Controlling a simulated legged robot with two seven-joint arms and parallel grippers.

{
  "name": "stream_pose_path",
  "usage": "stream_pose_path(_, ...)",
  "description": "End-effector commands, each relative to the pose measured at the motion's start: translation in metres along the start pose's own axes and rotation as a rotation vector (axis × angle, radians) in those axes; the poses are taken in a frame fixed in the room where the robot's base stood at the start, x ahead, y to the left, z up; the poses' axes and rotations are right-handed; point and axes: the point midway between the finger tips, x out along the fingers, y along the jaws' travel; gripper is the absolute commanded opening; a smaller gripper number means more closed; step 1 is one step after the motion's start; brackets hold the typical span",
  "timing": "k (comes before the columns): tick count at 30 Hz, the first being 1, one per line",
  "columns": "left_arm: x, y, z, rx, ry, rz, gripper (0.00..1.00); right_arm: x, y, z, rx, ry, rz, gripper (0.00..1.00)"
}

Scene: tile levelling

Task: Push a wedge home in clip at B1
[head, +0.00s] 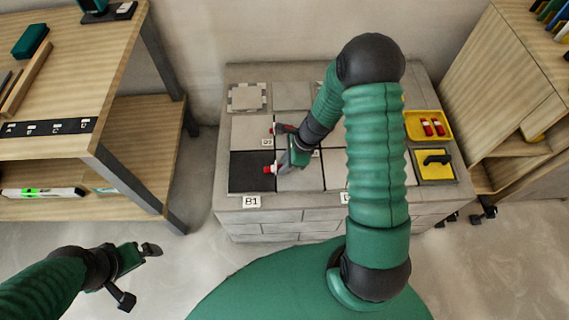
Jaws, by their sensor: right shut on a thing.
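My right gripper (279,150) reaches down over the tiles from the right, at the right edge of the dark tile (247,178) behind the B1 label (251,202). It is shut on a red wedge (268,169), which shows beside a fingertip at that tile's edge; a small white part, possibly the clip, is next to it. How far the wedge sits in the clip is too small to tell. Another bit of red (273,129) shows near the other finger. My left gripper (139,273) is open and empty over the floor at lower left.
A wooden bench (75,60) stands left and wooden shelving (500,90) right. Floor between bench and block is clear.

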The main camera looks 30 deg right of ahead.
Motion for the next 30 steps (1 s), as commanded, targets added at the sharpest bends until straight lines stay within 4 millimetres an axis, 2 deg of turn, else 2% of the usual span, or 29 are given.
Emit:
stream_pose_path(6, 0.0, 0.0, 0.0, 0.0, 0.0, 0.0, 1.0, 0.0, 0.0, 0.0, 0.0, -0.001, 0.0, 0.0)
stream_pose_path(7, 0.0, 0.0, 0.0, 0.0, 0.0, 0.0, 1.0, 0.0, 0.0, 0.0, 0.0, -0.001, 0.0, 0.2)
stream_pose_path(12, 0.0, 0.0, 0.0, 0.0, 0.0, 0.0, 1.0, 0.0, 0.0, 0.0, 0.0, 0.0, 0.0, 0.42)
stream_pose_path(13, 0.0, 0.0, 0.0, 0.0, 0.0, 0.0, 1.0, 0.0, 0.0, 0.0, 0.0, 0.0, 0.0, 0.44)
stream_pose_path(23, -0.003, 0.0, -0.001, 0.0, 0.0, 0.0, 1.0, -0.005, 0.0, 0.001, 0.0, 0.0, -0.001, 0.44)
stream_pose_path(26, -0.012, 0.0, -0.003, 0.0, 0.0, 0.0, 1.0, -0.021, -0.001, 0.002, -0.001, 0.0, -0.003, 0.44)
stream_pose_path(30, -0.031, 0.0, -0.007, 0.0, 0.0, 0.0, 1.0, -0.06, -0.002, 0.003, 0.0, 0.0, -0.004, 0.44)
